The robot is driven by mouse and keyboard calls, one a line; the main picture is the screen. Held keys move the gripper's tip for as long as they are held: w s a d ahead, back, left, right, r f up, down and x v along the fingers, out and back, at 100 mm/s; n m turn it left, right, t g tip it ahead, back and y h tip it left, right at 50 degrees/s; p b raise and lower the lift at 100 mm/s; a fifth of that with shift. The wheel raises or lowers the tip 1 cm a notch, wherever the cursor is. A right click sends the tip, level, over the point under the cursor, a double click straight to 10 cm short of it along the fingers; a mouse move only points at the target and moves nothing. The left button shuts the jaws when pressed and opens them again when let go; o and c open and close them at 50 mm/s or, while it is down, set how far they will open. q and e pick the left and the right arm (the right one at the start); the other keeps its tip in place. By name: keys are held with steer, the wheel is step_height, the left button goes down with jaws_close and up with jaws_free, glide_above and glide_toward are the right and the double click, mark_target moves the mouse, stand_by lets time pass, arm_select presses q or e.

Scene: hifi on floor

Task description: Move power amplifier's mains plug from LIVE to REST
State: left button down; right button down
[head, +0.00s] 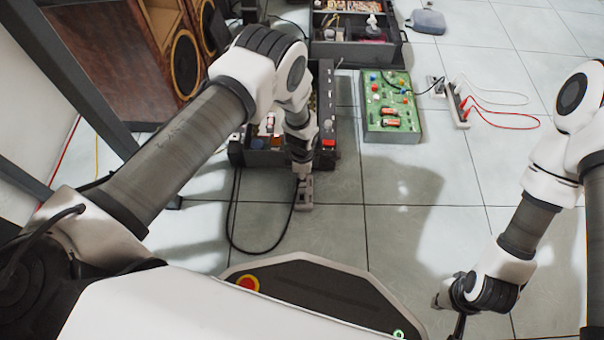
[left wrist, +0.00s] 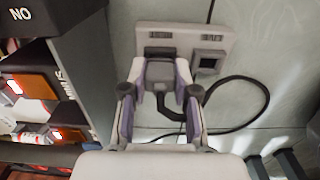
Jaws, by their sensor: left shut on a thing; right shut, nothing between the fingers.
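My left gripper (head: 302,172) points down at a small grey socket block (head: 304,196) on the floor in front of the open amplifier chassis (head: 262,158). In the left wrist view its fingers (left wrist: 160,84) are shut on a dark mains plug (left wrist: 160,74). The plug is at the left socket of the grey block (left wrist: 185,38); I cannot tell whether it is seated. The right socket (left wrist: 208,62) is empty. The labels above the sockets are too blurred to read. A black cable (left wrist: 262,100) loops from the plug to the right. My right gripper (head: 448,296) is shut and empty at lower right.
A green circuit board (head: 390,105) and a white strip (head: 457,105) with red and white leads lie further back. Wooden speakers (head: 185,62) stand at upper left. Another open chassis (head: 355,48) is behind. Floor tiles (head: 410,225) between my arms are clear.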

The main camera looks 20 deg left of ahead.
arm_select(q)
steer(key=shift+f, duration=0.15)
stand_by(0.5)
steer(key=c, duration=0.8)
jaws_free()
step_height(320, 180, up, 17)
steer(key=p, duration=0.4)
